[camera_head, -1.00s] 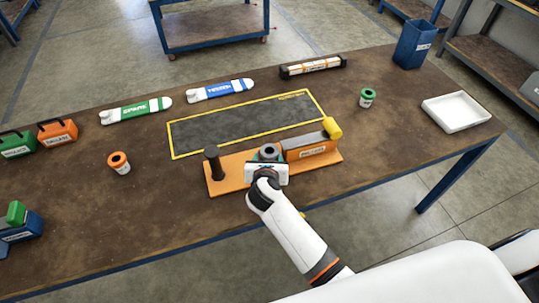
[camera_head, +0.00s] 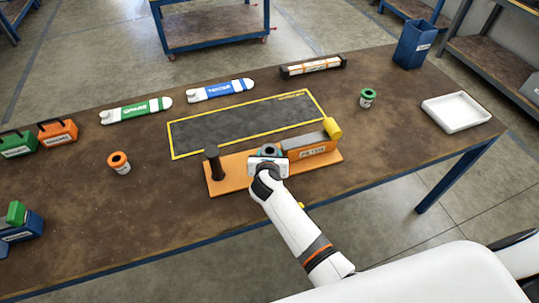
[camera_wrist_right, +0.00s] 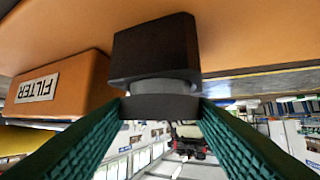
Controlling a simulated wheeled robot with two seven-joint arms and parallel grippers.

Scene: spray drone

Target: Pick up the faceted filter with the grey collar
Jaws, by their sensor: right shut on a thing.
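The faceted filter with the grey collar (camera_wrist_right: 162,87) shows in the wrist view, which looks upside down: a dark angular block, a grey collar and a dark round part. In the head view only its dark round top (camera_head: 269,150) shows above my right gripper (camera_head: 268,163). The gripper's two teal fingers (camera_wrist_right: 161,107) are shut on the dark round part, one on each side. The block is close against the orange base (camera_head: 228,185); I cannot tell whether it touches. My left gripper is not in view.
On the orange base stand a dark post (camera_head: 213,163) on the left and a labelled box (camera_head: 312,150) with a yellow knob (camera_head: 334,128) on the right. Behind lies a yellow-edged dark mat (camera_head: 245,122), clear. A white tray (camera_head: 456,112) is at the right.

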